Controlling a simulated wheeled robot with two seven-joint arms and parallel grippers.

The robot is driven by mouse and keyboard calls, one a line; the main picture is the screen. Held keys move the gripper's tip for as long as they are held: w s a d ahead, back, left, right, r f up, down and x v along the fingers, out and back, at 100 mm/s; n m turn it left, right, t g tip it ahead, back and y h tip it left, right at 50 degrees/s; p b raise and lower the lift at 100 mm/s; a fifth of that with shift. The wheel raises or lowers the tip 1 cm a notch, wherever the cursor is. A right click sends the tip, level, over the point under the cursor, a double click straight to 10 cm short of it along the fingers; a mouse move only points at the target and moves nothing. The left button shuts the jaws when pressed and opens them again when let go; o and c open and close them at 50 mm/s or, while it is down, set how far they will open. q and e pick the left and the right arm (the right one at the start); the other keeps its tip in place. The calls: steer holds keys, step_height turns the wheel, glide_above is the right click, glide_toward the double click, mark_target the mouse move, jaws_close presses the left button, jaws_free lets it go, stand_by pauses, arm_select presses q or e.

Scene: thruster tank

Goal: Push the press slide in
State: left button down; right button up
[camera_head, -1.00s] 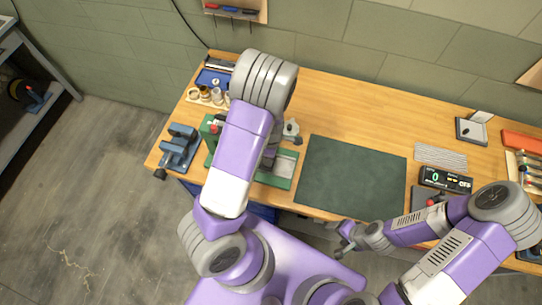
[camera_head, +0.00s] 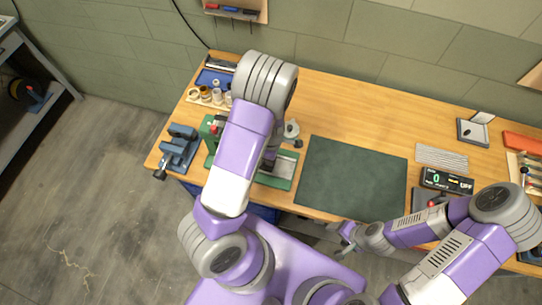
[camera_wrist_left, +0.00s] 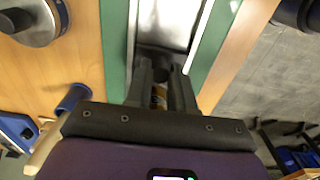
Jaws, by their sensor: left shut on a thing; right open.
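The green press (camera_head: 275,180) stands near the left end of the bench, partly hidden behind my left arm. Its silver press slide (camera_head: 284,164) shows to the right of that arm. In the left wrist view the slide (camera_wrist_left: 166,25) is a shiny plate between green rails. My left gripper (camera_wrist_left: 161,72) is at the slide's near end, its fingers close together on a small dark piece there. The fingers hide most of this piece. In the head view the left gripper is hidden by its arm. My right gripper (camera_head: 343,240) is open and empty near the bench's front edge.
A blue vise (camera_head: 180,146) stands left of the press. A dark green mat (camera_head: 351,177) lies bare to its right. A digital display (camera_head: 447,180) stands farther right.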

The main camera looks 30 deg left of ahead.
arm_select(q)
steer(key=a, duration=0.2)
steer(key=s+a, duration=0.1)
steer(key=a, duration=0.1)
steer(key=c, duration=1)
jaws_free()
steer(key=shift+r, duration=0.15)
step_height(320, 180, up, 7)
steer(key=shift+r+p, duration=0.2)
steer(key=shift+p, duration=0.7)
